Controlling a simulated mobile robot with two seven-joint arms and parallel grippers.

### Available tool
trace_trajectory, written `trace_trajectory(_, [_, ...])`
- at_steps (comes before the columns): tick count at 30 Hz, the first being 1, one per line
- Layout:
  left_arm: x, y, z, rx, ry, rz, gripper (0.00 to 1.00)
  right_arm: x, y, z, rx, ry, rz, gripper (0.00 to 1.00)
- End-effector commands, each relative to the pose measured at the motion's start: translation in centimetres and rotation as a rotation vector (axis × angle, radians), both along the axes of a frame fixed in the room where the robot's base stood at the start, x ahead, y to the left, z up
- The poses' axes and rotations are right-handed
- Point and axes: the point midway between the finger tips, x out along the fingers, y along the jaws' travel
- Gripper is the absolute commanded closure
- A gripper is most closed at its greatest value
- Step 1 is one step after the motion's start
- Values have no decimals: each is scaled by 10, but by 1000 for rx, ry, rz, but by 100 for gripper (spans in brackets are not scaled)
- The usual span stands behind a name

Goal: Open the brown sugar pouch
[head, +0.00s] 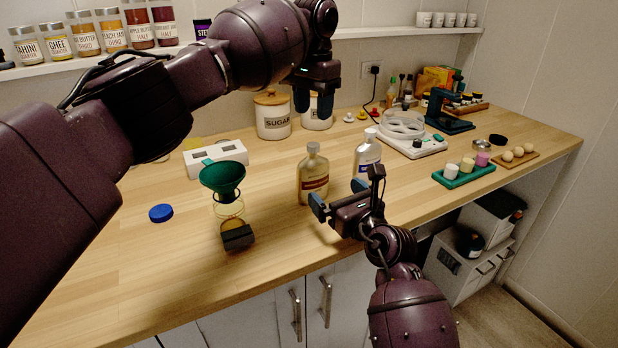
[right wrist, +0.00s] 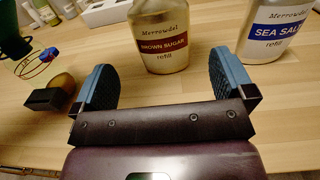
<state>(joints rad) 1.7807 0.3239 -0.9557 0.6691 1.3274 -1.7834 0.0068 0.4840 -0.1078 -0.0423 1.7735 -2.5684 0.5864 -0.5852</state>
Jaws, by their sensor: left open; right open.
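The brown sugar pouch (head: 313,180) stands upright on the wooden counter, capped with a tan top in the head view. Its red label reads "Brown Sugar refill" in the right wrist view (right wrist: 160,42), where its top is cut off. My right gripper (head: 339,197) is open and empty in front of the pouch. In the right wrist view the pouch stands beyond and between the two blue fingers (right wrist: 163,82), apart from them. My left gripper (head: 313,102) is open, pointing down, high in the picture near the white canisters, holding nothing that I can see.
A white sea salt pouch (head: 367,157) stands close to the right of the brown sugar. A scale (head: 412,142) is behind right. The front left counter is clear.

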Motion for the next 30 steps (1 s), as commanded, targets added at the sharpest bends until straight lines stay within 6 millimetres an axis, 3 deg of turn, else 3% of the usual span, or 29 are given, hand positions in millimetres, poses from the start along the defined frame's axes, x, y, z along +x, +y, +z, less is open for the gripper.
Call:
trace_trajectory(18, [0,0,0,-1,-1,0,51,73,42,1,0,-1,2,0])
trace_trajectory(30, [0,0,0,-1,-1,0,51,89,51,0,1,0,0,0])
